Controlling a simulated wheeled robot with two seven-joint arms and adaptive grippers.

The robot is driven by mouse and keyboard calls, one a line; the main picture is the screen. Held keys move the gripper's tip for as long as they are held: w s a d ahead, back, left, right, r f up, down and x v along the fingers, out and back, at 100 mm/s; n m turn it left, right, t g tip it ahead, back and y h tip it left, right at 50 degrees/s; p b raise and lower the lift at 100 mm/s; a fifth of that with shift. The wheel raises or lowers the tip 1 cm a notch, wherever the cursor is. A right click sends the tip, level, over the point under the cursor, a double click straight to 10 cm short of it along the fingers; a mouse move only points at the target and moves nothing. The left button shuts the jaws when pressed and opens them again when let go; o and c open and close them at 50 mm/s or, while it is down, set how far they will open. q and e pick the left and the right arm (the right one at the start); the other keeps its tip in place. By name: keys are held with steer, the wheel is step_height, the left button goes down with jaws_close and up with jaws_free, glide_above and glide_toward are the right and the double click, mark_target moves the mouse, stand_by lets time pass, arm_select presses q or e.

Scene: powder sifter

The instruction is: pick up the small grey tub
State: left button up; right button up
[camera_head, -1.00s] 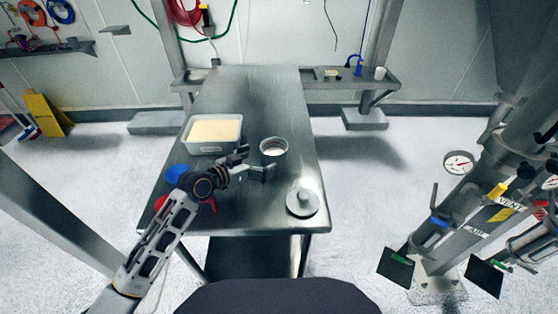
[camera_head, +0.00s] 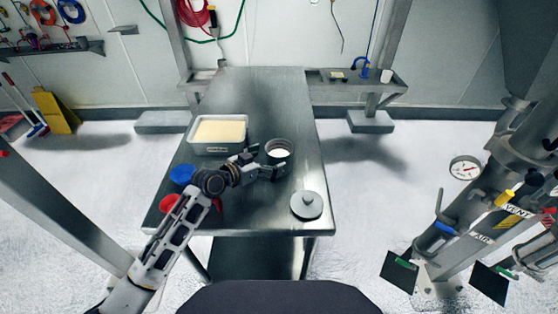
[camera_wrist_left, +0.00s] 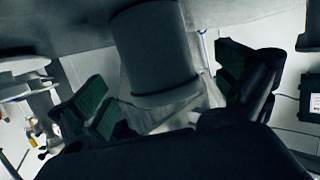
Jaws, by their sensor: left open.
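The small grey tub (camera_head: 279,151) is a round, open-topped container with pale contents, upright on the metal table to the right of the rectangular bin. In the left wrist view the tub (camera_wrist_left: 155,55) is a dark grey cylinder between the two fingers. My left gripper (camera_head: 279,166) is open, its fingers at the tub's near side. The wrist view shows the fingers spread on either side of the tub, with a gap on the left; whether the right finger touches it I cannot tell. My right gripper is not in view.
A rectangular bin of pale powder (camera_head: 190,142) stands left of the tub. A round grey lid with a knob (camera_head: 306,207) lies at the near right of the metal table (camera_head: 270,90). A blue item (camera_head: 181,173) and a red item (camera_head: 216,204) lie by my left arm. The table's far end is clear.

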mark_target(287, 153)
arm_select(q)
steer(key=shift+w+d, duration=0.1)
steer(key=shift+x, duration=0.8)
steer(key=shift+w+d+f+p, duration=0.2)
steer(key=shift+w+d+p, duration=0.15)
steer(key=shift+d, duration=0.2)
steer(key=shift+x, duration=1.05)
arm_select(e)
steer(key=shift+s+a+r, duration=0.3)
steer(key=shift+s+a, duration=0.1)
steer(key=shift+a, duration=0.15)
arm_select(q)
steer(key=shift+a+f, duration=0.1)
steer(key=shift+c, duration=0.4)
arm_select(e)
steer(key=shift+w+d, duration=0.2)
arm_select(q)
steer(key=c, duration=1.1)
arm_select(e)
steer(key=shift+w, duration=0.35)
